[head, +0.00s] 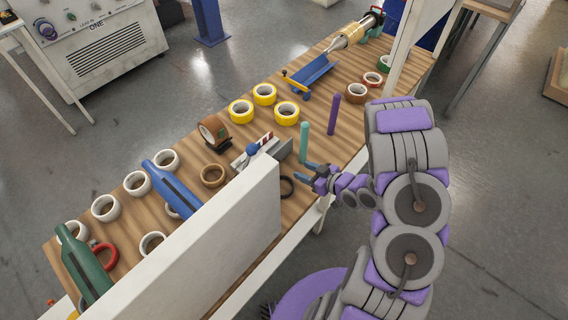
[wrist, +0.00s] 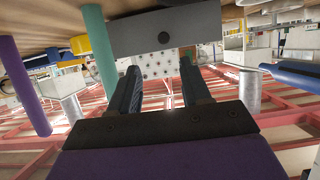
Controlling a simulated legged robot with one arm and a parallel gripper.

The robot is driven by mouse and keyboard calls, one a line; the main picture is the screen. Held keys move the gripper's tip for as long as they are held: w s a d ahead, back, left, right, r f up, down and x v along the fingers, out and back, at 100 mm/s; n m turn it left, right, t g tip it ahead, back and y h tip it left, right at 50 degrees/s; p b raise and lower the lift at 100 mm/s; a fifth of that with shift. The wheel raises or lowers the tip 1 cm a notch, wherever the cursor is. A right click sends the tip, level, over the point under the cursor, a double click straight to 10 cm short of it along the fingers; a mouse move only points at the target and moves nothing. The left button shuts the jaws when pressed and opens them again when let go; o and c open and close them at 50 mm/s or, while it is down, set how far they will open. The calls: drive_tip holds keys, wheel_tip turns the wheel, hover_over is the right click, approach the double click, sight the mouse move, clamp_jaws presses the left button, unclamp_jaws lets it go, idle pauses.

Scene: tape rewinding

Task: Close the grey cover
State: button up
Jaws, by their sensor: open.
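The grey cover (head: 284,151) is a flat grey plate beside a small white device (head: 240,161) near the table's front edge, partly behind a white panel. I take the wide grey plate with a dark round spot in the wrist view (wrist: 140,32) to be the same cover. My gripper (head: 299,171) is to the right of the cover in the head view, low near the table edge. In the wrist view my gripper (wrist: 160,68) has its two dark fingers apart with nothing between them, and the plate lies ahead of the tips. Contact cannot be told.
A teal peg (head: 304,142) stands right behind my gripper, and a purple peg (head: 333,115) farther right. A tall white panel (head: 235,235) blocks the front left. Several tape rolls, a brown tape dispenser (head: 214,132) and a blue bottle-like tool (head: 172,188) lie on the wooden table (head: 320,96).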

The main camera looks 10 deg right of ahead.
drive_tip(key=x, duration=0.6)
drive_tip(key=a+b+x, duration=0.1)
drive_tip(key=x, duration=0.3)
drive_tip(key=shift+s+r, duration=0.1)
drive_tip(key=shift+s, duration=0.25)
drive_tip(key=shift+w, duration=0.3)
drive_tip(key=shift+w+d+f, duration=0.2)
drive_tip(key=shift+w+f, duration=0.05)
drive_tip(key=shift+a, duration=0.15)
drive_tip(key=shift+a, duration=0.15)
drive_tip(key=c, duration=0.3)
clamp_jaws()
